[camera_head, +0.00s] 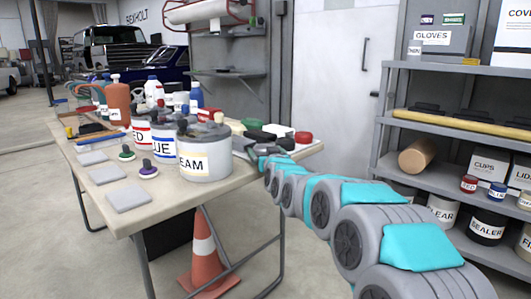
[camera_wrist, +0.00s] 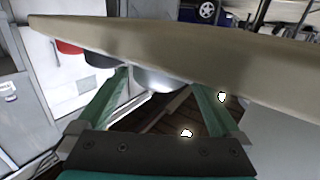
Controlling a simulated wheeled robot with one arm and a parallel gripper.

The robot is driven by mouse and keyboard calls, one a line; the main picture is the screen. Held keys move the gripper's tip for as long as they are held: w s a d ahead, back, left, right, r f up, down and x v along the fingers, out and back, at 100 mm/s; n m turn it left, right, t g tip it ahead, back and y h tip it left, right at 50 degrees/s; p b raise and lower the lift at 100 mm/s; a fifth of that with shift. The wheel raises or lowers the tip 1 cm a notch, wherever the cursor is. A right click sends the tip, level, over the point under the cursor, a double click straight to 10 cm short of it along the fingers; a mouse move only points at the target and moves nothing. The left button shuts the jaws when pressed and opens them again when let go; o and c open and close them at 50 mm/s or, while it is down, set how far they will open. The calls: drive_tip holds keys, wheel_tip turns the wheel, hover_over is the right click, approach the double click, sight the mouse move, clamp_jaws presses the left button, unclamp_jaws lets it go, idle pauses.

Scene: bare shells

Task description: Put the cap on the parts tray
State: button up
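A pale flat tray (camera_head: 312,146), perhaps the parts tray, lies at the table's right edge. A red cap-like piece (camera_head: 303,137) and black pieces (camera_head: 287,143) sit on or beside it. I cannot tell which piece is the cap. My gripper (camera_head: 258,152) is just left of them, behind the cream pail, its tips hard to make out. In the wrist view its green fingers (camera_wrist: 163,88) are spread apart, with nothing clearly held. A pale rounded thing (camera_wrist: 158,80) shows beyond them, and a red piece (camera_wrist: 68,47) is at the upper left. A tan slab-like surface hides much.
The cream pail (camera_head: 205,163) stands close to my gripper, with red and blue labelled cans beside it. Grey pads (camera_head: 128,197) and knobbed pieces (camera_head: 148,172) lie at the table's front. A cone (camera_head: 208,255) stands below. Shelves (camera_head: 450,130) are on the right.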

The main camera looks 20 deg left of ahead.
drive_tip(key=shift+r, duration=0.25)
drive_tip(key=v, duration=1.2)
drive_tip(key=shift+b, duration=0.3)
drive_tip(key=shift+f, duration=0.15)
